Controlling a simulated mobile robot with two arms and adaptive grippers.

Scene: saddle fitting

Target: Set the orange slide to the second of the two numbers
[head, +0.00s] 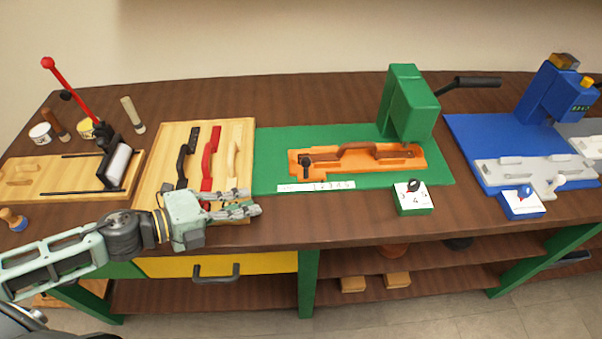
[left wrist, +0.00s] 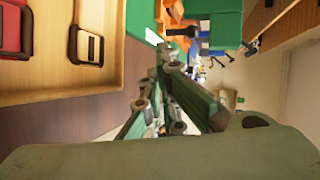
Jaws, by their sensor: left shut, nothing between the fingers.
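The orange slide (head: 340,166) lies on the green base of the green press (head: 408,105), with a brown strap-like piece (head: 370,151) and a dark knob (head: 305,160) on it. A white number scale (head: 316,186) runs along the base's front edge; its digits are too small to read. A green box with a dial (head: 413,197) stands to the right of the scale and seems to show a 4. My left gripper (head: 250,203) is shut and empty, left of the scale and in front of the handle board. Its fingers also show in the left wrist view (left wrist: 165,85). My right gripper is not in view.
A wooden board (head: 165,150) holds black, red and cream handles, close behind my left gripper. A blue press (head: 550,95) with a blue dial box (head: 522,202) stands at right. A red-levered press (head: 75,95) stands at left. The table front between the left gripper and the green dial box is clear.

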